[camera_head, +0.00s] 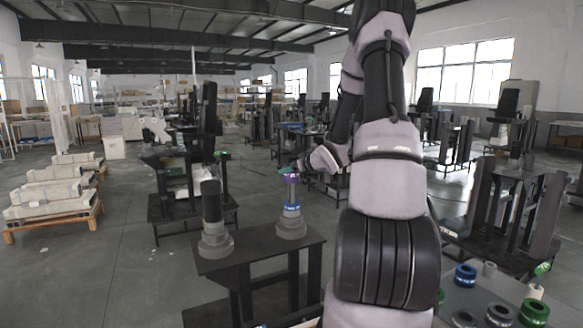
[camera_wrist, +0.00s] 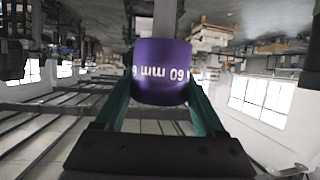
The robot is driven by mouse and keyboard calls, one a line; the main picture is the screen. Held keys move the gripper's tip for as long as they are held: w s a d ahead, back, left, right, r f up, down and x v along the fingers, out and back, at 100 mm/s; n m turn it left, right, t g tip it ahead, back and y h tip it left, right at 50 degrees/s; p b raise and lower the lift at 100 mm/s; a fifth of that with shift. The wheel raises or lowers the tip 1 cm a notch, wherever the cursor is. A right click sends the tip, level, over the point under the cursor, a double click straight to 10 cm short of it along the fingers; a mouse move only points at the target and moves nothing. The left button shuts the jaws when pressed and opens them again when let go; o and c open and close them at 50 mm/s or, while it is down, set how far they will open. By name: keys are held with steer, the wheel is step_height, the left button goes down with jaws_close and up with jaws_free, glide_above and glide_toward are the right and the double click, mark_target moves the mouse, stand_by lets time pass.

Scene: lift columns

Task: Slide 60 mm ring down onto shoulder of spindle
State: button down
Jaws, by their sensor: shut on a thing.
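The purple 60 mm ring (camera_head: 291,179) is in my gripper (camera_head: 288,171), in the head view's middle. In the wrist view the purple ring (camera_wrist: 163,72), lettered "60 mm", sits between the green fingers of my gripper (camera_wrist: 163,100), which are shut on it. The spindle (camera_head: 291,228) stands upright on a dark table, with a wide grey stepped base and a blue ring (camera_head: 291,209) low on it. The purple ring is at the spindle's upper end, apart from the blue ring. A grey shaft meets the ring in the wrist view; I cannot tell how far it passes inside.
A dark post on a grey stepped base (camera_head: 214,240) stands left on the same dark table (camera_head: 255,262). At lower right, another table holds a blue ring (camera_head: 465,275), a green ring (camera_head: 533,312) and grey rings (camera_head: 500,314). Pallets (camera_head: 55,208) lie far left.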

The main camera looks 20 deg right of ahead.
mark_target(293, 190)
steer(key=shift+f, duration=4)
jaws_free()
steer(key=v, duration=1.1)
steer(key=shift+f, duration=0.1)
